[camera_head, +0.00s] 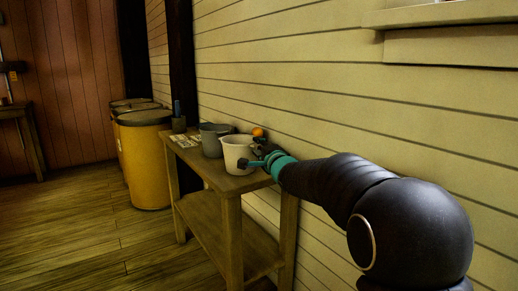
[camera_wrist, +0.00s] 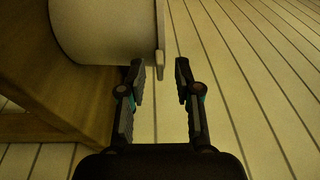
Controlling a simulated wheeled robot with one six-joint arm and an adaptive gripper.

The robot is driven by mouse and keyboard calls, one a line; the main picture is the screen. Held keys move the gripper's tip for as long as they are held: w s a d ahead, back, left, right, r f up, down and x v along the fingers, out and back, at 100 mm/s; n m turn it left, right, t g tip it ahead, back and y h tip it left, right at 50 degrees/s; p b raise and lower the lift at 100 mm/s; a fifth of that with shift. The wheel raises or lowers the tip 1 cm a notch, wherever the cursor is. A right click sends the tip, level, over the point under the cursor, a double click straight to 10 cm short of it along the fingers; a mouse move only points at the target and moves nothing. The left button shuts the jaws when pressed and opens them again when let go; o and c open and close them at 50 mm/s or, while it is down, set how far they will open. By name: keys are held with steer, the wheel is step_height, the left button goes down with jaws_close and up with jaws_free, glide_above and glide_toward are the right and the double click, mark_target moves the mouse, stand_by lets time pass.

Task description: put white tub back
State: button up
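The white tub (camera_head: 236,157) stands upright on the near end of a small wooden table (camera_head: 228,186). In the wrist view, the tub (camera_wrist: 105,35) fills the upper left, with its rim edge towards the gap between my fingers. My gripper (camera_head: 257,156) is at the tub's right side, near the rim, and partly covers it. In the wrist view my gripper (camera_wrist: 160,70) is open, its two fingers apart. The rim's end shows between the fingertips, but I cannot tell whether either finger touches it.
A grey tub (camera_head: 213,139) stands just behind the white one. An orange ball-like thing (camera_head: 258,132) shows behind my gripper. A dark cup (camera_head: 179,124) and small flat items (camera_head: 186,140) are at the table's far end. Yellow barrels (camera_head: 146,165) stand beyond. The plank wall (camera_head: 300,100) runs close along the right.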

steer(key=v, duration=1.2)
steer(key=shift+s+r, duration=0.1)
steer(key=shift+r, duration=0.05)
